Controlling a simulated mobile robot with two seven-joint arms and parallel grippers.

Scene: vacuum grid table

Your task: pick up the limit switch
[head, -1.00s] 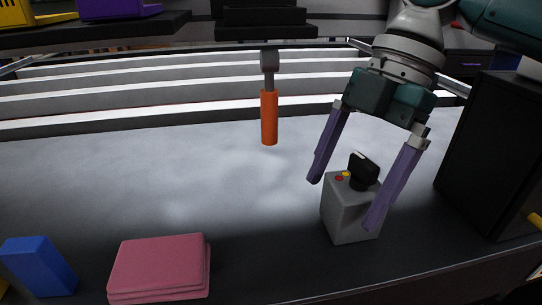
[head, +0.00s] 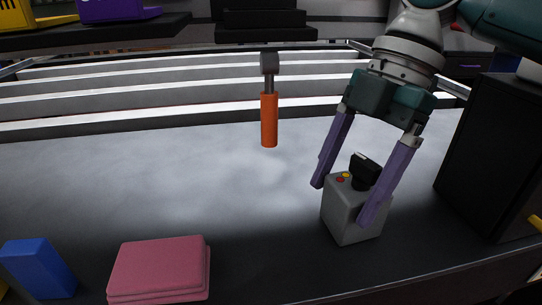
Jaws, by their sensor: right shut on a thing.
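The limit switch (head: 349,216) is a grey box with a black head on top and small red and yellow buttons. It stands on the dark front strip of the table, right of centre. My right gripper (head: 340,203) reaches down over it from above. Its two purple fingers are shut on the box, one at the left side and one across the front right. The finger in front hides part of the box's right side. My left gripper is not in view.
A hammer with an orange handle (head: 269,120) lies behind, at the middle. A folded pink cloth (head: 160,268) and a blue block (head: 40,268) are at the front left. A black box (head: 490,155) stands close on the right. The grey surface left of the switch is clear.

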